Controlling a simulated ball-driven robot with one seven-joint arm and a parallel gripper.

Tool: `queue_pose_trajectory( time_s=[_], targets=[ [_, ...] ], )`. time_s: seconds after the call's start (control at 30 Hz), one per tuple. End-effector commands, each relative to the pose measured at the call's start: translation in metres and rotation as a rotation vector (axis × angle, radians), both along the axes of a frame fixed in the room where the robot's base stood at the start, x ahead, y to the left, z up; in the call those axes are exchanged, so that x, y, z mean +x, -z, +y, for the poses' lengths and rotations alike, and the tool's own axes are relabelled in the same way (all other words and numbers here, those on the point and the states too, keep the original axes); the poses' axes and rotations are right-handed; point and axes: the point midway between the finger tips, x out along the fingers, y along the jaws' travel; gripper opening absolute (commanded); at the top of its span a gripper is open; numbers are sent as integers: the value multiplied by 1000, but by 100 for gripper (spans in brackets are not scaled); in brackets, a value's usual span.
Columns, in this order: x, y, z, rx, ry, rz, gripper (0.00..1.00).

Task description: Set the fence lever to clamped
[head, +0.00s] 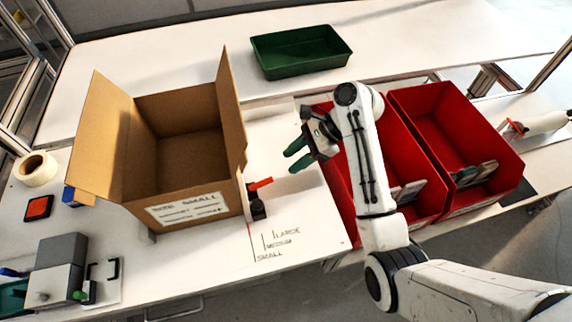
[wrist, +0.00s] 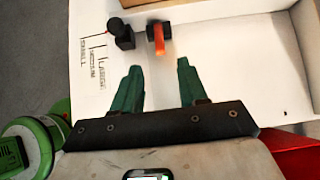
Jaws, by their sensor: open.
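The fence lever (head: 261,183) is a short orange-red handle on a black base (head: 257,208), at the right side of the open cardboard box. In the wrist view, the orange lever (wrist: 159,40) points toward my gripper, and a black knobbed block (wrist: 121,36) stands to its left. My gripper (head: 298,157) has green fingers and is open and empty, up and to the right of the lever in the head view. In the wrist view my gripper (wrist: 159,68) has its fingertips apart on either side of the lever's line, with a gap to it. I cannot tell the height between them.
The cardboard box (head: 188,210) stands close beside the lever with its flaps up. Size marks (head: 277,243) are on the white board in front. Red bins (head: 420,215) stand right, a green tray (head: 300,72) behind.

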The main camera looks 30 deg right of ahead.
Motion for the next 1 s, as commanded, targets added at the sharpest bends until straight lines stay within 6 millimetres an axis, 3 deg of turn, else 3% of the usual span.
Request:
queue_pose_trajectory(
  time_s=[0.17,0.7,1.0],
  targets=[
    [2,6,9,-1,4,29,43],
    [21,67,66,-1,4,23,43],
    [24,76,74,-1,6,21,43]
  ],
)
